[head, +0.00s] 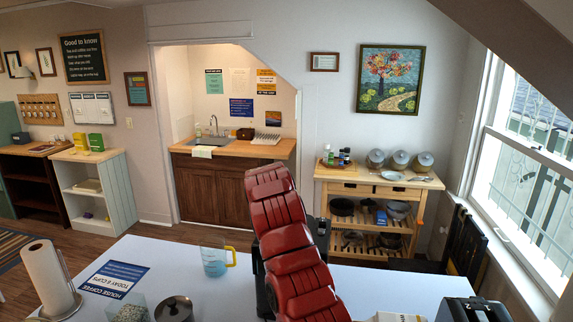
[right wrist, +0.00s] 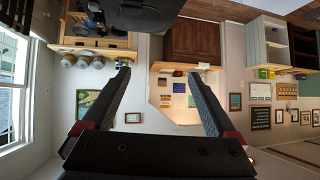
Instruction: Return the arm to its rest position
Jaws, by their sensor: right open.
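A red segmented arm of mine (head: 284,240) rises over the white table (head: 190,250) in the middle of the head view. Its gripper does not show there. In the right wrist view my right gripper (right wrist: 158,74) is open, with its two dark fingers wide apart and nothing between them. That view is upside down and looks past the fingers at the far wall and the sink alcove. My left gripper is in neither view.
On the table are a measuring cup with yellow handle (head: 215,260), a paper towel roll (head: 49,277), a lidded pot (head: 174,308), a glass container (head: 127,309) and a dark appliance (head: 472,309). A wooden cart (head: 371,187) stands behind, beside the window (head: 530,150).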

